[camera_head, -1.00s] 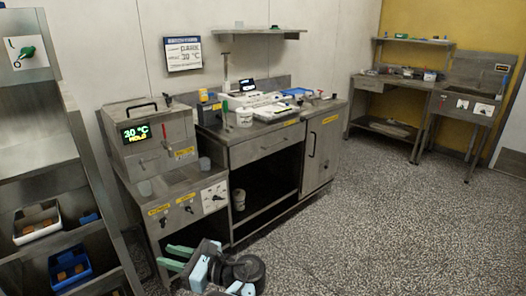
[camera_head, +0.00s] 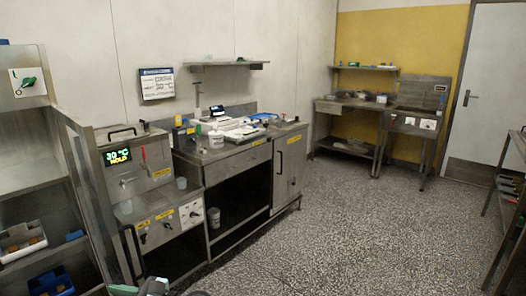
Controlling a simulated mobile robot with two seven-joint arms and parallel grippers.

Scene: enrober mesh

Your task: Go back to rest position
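Only a small part of my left gripper shows, at the bottom edge left of centre, with a greenish finger piece (camera_head: 122,290) beside grey wrist parts. The picture edge cuts it off, so its opening and anything in it are hidden. It appears low in front of the steel machine (camera_head: 140,160), whose green display reads 30 °C HOLD. My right gripper is not in view.
A steel workbench (camera_head: 235,153) with scales and tubs stands right of the machine. A rack (camera_head: 70,200) with trays is close at left. Another bench (camera_head: 345,105) and sink (camera_head: 410,120) stand at the back; a table edge (camera_head: 508,185) is at right. The speckled floor (camera_head: 350,225) between is clear.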

